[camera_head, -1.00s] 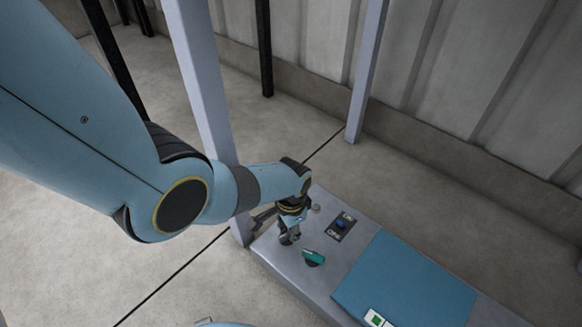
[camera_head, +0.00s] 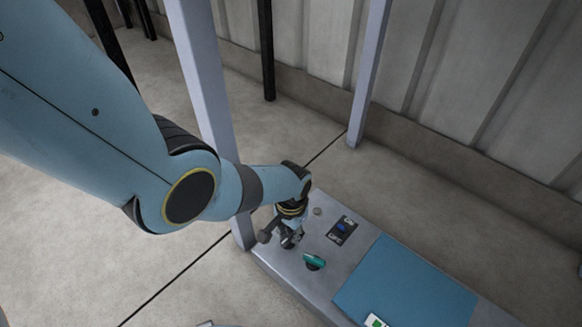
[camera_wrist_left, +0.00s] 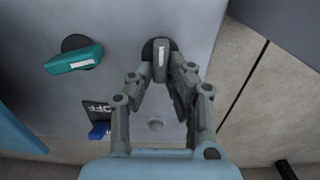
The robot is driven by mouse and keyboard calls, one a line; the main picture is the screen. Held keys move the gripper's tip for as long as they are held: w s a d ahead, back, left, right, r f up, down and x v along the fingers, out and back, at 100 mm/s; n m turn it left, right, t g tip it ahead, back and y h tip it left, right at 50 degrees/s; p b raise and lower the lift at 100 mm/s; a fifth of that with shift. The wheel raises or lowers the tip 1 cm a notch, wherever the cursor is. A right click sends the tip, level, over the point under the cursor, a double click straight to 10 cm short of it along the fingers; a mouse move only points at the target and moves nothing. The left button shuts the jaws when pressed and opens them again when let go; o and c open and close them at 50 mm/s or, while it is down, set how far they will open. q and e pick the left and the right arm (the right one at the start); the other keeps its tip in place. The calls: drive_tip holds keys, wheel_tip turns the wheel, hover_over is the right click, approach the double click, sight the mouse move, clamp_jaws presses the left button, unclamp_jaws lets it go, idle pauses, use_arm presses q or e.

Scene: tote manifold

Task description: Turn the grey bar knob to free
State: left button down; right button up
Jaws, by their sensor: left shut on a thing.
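The grey bar knob (camera_wrist_left: 161,58) stands on a round black base on the grey panel (camera_head: 285,263). In the left wrist view its bar with a pale mark runs nearly up and down the picture. My left gripper (camera_wrist_left: 163,75) is shut on the bar, one finger on each side near its lower end. In the head view the left gripper (camera_head: 290,240) is over the panel's near left part and mostly hides the grey knob. The position labels of this knob are not readable. My right gripper is in neither view.
A teal bar knob (camera_head: 314,261) is close beside the gripper. A blue switch (camera_head: 340,227) sits on a black ON/OFF plate, with a small round fitting (camera_wrist_left: 156,125) nearby. A blue sheet (camera_head: 405,285) covers the right part. A pale post (camera_head: 205,90) rises behind the arm.

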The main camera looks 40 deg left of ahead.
sight(291, 235)
use_arm(q)
drive_tip(key=c, duration=1.3)
unclamp_jaws()
wheel_tip(291, 235, up, 12)
drive_tip(key=shift+f, duration=0.1)
